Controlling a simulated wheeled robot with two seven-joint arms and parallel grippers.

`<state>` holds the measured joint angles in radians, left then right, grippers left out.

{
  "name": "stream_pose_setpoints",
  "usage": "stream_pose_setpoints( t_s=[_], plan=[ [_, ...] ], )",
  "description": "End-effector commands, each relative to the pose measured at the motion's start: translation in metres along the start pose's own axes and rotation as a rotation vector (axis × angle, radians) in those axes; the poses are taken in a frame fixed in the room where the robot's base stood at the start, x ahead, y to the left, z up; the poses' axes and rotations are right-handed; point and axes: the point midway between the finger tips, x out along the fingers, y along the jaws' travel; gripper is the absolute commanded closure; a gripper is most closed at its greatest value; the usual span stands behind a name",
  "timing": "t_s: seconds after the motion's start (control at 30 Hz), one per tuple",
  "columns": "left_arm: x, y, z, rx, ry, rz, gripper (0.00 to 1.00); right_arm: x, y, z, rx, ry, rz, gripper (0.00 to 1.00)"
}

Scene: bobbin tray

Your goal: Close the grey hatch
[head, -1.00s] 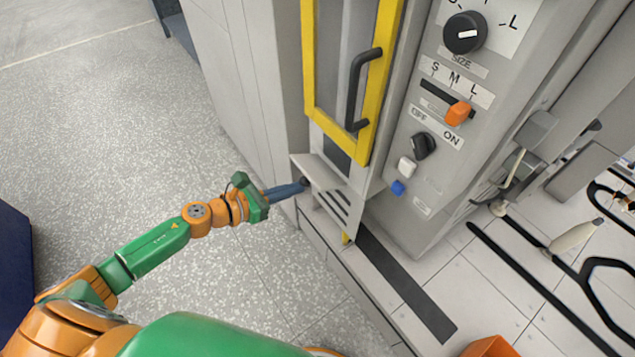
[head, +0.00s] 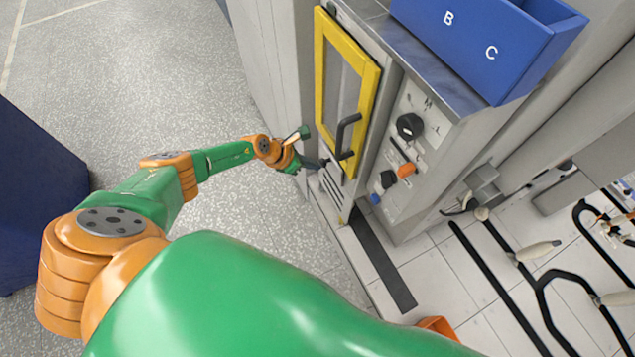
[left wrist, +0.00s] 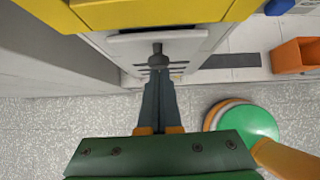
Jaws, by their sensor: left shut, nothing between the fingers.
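The grey hatch (head: 333,190) is the slotted panel low on the machine, below the yellow-framed door. It stands close to upright; I cannot tell whether it is fully flush. In the left wrist view the hatch (left wrist: 190,46) shows its face and a dark knob (left wrist: 157,54) near its upper part. My left gripper (head: 323,163) is at the hatch's upper part, fingers together and empty. In the left wrist view the fingertips of my left gripper (left wrist: 157,76) point at the knob, and I cannot tell whether they touch it. My right gripper is not in view.
The yellow-framed door (head: 373,95) with its black handle (head: 346,135) is just above the hatch. A control panel (head: 410,155) is to its right, and a blue bin (head: 520,45) sits on top. Floor in front is open.

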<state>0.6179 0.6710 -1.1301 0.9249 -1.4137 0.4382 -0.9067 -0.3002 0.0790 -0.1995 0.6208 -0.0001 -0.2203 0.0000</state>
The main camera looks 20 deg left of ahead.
Motion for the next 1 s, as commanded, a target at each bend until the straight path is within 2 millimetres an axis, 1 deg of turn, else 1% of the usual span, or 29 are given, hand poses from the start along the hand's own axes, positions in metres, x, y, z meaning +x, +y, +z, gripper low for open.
stream_pose_setpoints(
  t_s=[0.13,0.4,1.0],
  plan=[
    [0.000,0.000,0.007,0.000,-0.001,-0.001,1.00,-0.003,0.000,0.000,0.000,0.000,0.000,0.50],
    [0.001,0.000,0.014,-0.001,-0.004,0.000,1.00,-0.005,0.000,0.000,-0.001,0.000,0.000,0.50],
    [0.002,0.001,0.016,-0.001,-0.011,0.001,1.00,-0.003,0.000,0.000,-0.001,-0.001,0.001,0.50]
  ],
)
